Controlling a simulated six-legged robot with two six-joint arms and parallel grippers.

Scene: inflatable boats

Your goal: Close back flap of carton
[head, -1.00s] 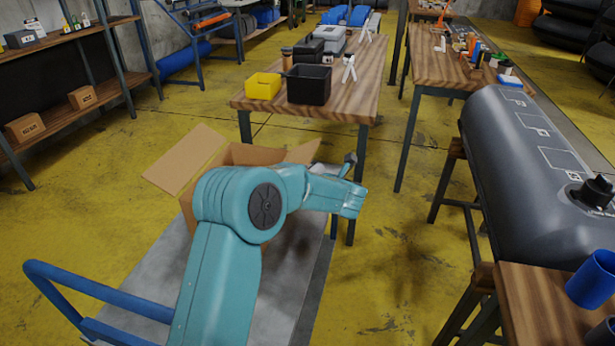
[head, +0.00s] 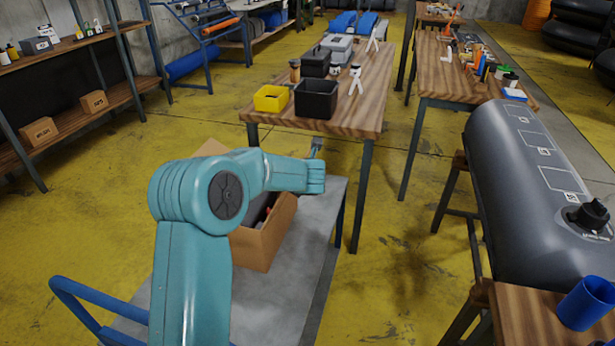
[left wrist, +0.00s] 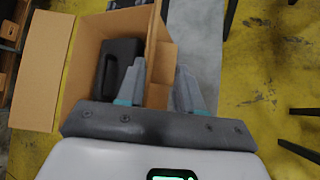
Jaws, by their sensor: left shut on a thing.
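An open brown cardboard carton (head: 268,243) stands on a grey cart top, partly hidden by my left arm. The left wrist view looks down into the carton (left wrist: 88,45), which has a black case (left wrist: 118,68) inside. A wide flap (left wrist: 42,68) is folded outward at its left there. In the head view a bit of a raised flap (head: 211,147) shows behind my arm. My left gripper (head: 316,148) is beyond the carton's far side. In the left wrist view its fingers (left wrist: 158,88) stand either side of a tan cardboard panel. Their tips' contact is unclear.
The grey cart top (head: 318,228) has bare room right of the carton, and a blue handle (head: 75,300). A wooden table (head: 350,110) with a yellow bin (head: 271,98) and a black bin (head: 316,98) stands just behind. A grey inflatable boat tube (head: 520,165) lies at right.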

